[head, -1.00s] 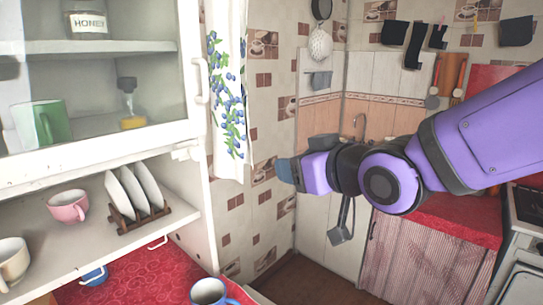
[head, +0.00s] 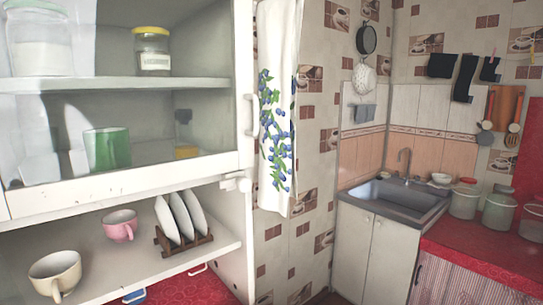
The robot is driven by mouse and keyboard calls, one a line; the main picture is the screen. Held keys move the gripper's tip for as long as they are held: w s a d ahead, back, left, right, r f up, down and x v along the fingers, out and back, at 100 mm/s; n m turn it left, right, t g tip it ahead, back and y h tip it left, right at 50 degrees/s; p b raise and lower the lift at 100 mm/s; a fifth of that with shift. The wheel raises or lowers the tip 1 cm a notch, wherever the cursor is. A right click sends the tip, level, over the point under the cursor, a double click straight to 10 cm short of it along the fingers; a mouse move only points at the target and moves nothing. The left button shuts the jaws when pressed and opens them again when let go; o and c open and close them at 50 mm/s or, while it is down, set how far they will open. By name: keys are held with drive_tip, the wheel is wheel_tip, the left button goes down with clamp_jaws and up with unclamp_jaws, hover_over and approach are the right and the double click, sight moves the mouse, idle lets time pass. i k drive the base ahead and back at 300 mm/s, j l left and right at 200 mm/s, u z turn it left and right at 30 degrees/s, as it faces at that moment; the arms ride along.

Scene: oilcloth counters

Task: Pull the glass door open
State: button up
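The glass door (head: 120,190) of the white cupboard fills the upper left of the head view and looks shut. Its white handle (head: 250,116) stands upright at the door's right edge. Behind the glass are a green mug (head: 107,148) and a jar with a yellow lid (head: 152,52). My gripper is out of the head view, so its fingers and its distance from the handle are hidden.
An open shelf (head: 200,258) below the door holds a pink cup (head: 120,226), a cream cup (head: 54,274) and plates in a rack (head: 182,222). A towel (head: 278,110) hangs right of the handle. A sink (head: 395,198) and red counter (head: 470,245) stand further right.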

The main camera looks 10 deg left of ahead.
sight(18, 202)
drive_tip(key=u, duration=1.4)
drive_tip(key=k+u, duration=0.15)
drive_tip(key=k+l, duration=0.05)
drive_tip(key=k, duration=0.05)
